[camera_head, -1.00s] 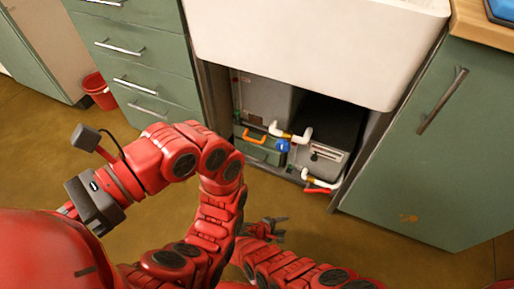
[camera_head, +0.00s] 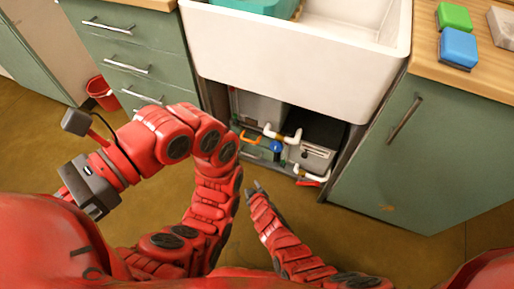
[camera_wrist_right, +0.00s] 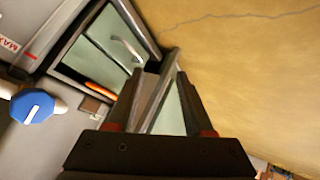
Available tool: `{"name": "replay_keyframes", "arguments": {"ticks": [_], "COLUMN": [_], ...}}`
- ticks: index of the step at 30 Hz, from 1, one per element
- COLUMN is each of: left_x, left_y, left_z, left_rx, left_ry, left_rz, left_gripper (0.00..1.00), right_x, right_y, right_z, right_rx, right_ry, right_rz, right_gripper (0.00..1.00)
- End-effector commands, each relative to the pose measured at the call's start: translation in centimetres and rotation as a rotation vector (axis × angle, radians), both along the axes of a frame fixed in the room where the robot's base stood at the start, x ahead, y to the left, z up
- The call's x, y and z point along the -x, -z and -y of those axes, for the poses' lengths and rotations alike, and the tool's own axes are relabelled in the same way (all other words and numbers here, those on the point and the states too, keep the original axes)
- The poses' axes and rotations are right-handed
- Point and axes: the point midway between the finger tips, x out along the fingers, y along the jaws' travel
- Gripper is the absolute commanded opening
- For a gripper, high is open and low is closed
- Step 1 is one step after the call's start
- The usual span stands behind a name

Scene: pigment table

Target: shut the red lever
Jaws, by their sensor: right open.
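The red lever (camera_head: 308,183) shows in the head view, low at the right front of the open space under the sink, beside a white pipe bend (camera_head: 308,172). My right gripper (camera_head: 255,187) is open and empty in front of that space, to the left of the lever and apart from it. In the right wrist view its two fingers (camera_wrist_right: 161,100) are spread with nothing between them; the lever is not seen there. My left arm is folded at the left; its dark wrist end (camera_head: 88,185) shows, but its fingers cannot be made out.
A blue valve knob (camera_head: 276,147) and an orange handle (camera_head: 250,138) sit left of the lever; the knob (camera_wrist_right: 33,106) and handle (camera_wrist_right: 100,89) also show in the right wrist view. A white sink (camera_head: 290,62) overhangs the space. A green cabinet (camera_head: 425,160) stands right. Open floor lies in front.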

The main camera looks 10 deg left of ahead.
Motion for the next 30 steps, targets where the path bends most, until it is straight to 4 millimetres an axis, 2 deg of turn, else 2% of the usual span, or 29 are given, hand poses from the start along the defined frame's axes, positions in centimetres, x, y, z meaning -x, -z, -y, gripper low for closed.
{"name": "replay_keyframes", "arguments": {"ticks": [1,9,21,25,30], "left_x": [0.0,0.0,0.0,0.0,0.0], "left_y": [-0.9,-3.2,-5.8,-6.4,-6.9], "left_z": [0.0,0.0,0.0,0.0,0.0], "left_rx": [0.000,0.000,0.000,0.000,0.000], "left_ry": [0.000,0.000,0.000,0.000,0.000], "left_rz": [0.000,0.000,0.000,0.000,0.000], "left_gripper": [0.00,0.00,0.00,0.00,0.00], "right_x": [-0.3,-2.2,-4.1,-4.4,-4.6], "right_y": [-1.4,-7.4,-15.5,-17.8,-19.6], "right_z": [0.0,-0.1,0.6,0.9,1.3], "right_rx": [-0.025,-0.176,-0.341,-0.384,-0.418], "right_ry": [0.004,0.017,0.031,0.034,0.037], "right_rz": [0.017,0.140,0.310,0.359,0.398], "right_gripper": [0.52,0.52,0.52,0.52,0.52]}}
